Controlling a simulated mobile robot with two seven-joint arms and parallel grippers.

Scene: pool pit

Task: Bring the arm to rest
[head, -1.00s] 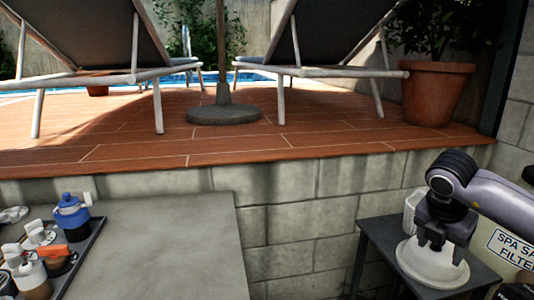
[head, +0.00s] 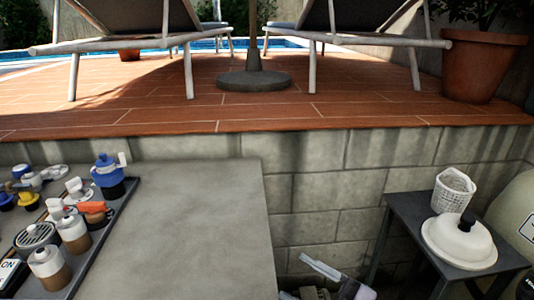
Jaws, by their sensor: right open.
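My right gripper (head: 305,293) shows only in part at the bottom edge, low in front of the block wall and just right of the grey worktop. It is open, and I see nothing between its fingers. My right arm is mostly out of the picture. A white round lid with a black knob (head: 459,242) sits on the dark side table (head: 409,212) at the right, well apart from the gripper. My left gripper is not in view.
A white basket (head: 453,190) stands behind the lid. The grey worktop (head: 190,225) is bare beside a dark tray (head: 98,240) with several valves, bottles and a blue-topped item (head: 108,172). The block wall (head: 330,185) rises to a deck with loungers.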

